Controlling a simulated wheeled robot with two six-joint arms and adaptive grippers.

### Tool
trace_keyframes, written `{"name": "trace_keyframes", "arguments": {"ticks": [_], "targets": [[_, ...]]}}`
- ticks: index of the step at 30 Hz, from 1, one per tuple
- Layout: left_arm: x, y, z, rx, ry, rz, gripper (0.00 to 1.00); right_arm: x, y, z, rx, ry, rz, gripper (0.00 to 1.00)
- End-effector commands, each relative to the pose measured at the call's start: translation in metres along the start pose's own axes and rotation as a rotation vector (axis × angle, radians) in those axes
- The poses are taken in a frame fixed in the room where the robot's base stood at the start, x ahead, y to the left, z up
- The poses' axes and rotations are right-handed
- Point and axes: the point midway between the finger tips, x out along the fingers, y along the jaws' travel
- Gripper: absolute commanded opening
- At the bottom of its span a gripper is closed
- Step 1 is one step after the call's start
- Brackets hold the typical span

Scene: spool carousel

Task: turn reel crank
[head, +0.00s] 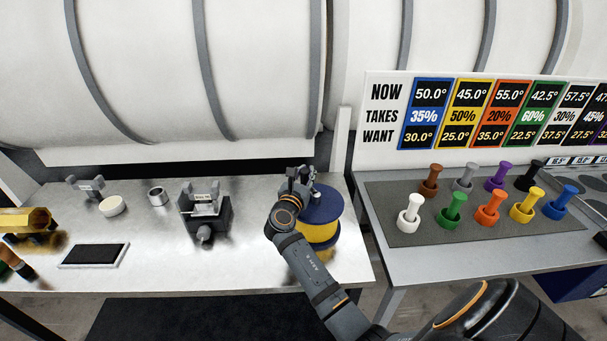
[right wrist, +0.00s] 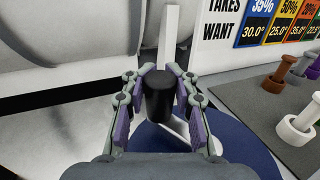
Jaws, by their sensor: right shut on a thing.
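The reel (head: 323,206) stands on the metal table, with dark blue flanges and a yellow middle band. My right gripper (head: 298,178) is above the left part of its top flange. In the right wrist view, the black cylindrical crank handle (right wrist: 159,96) stands between the two fingers of my right gripper (right wrist: 160,110), which is shut on it. The blue flange (right wrist: 243,148) shows below and to the right. My right forearm hides part of the reel in the head view. My left gripper is not in view.
A dark fixture (head: 206,212), a metal ring (head: 156,195), a cream disc (head: 112,206), a tablet (head: 94,255) and a gold hexagonal piece (head: 27,221) are on the table. Several coloured pegs stand on a grey mat (head: 405,236) at right. A large white drum (head: 270,60) is behind.

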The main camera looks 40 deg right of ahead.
Motion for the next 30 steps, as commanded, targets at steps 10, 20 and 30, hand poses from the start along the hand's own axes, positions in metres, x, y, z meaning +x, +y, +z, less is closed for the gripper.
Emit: {"name": "trace_keyframes", "arguments": {"ticks": [10, 20, 30], "targets": [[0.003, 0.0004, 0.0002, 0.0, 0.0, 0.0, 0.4, 0.0013, -0.0045, -0.0072, -0.006, 0.012, -0.063, 0.0], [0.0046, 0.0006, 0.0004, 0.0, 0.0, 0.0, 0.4, 0.0025, -0.0064, -0.0081, -0.006, 0.013, -0.102, 0.0], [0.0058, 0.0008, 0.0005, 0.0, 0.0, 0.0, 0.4, 0.0035, -0.0078, -0.0091, -0.006, 0.016, -0.135, 0.0]]}}
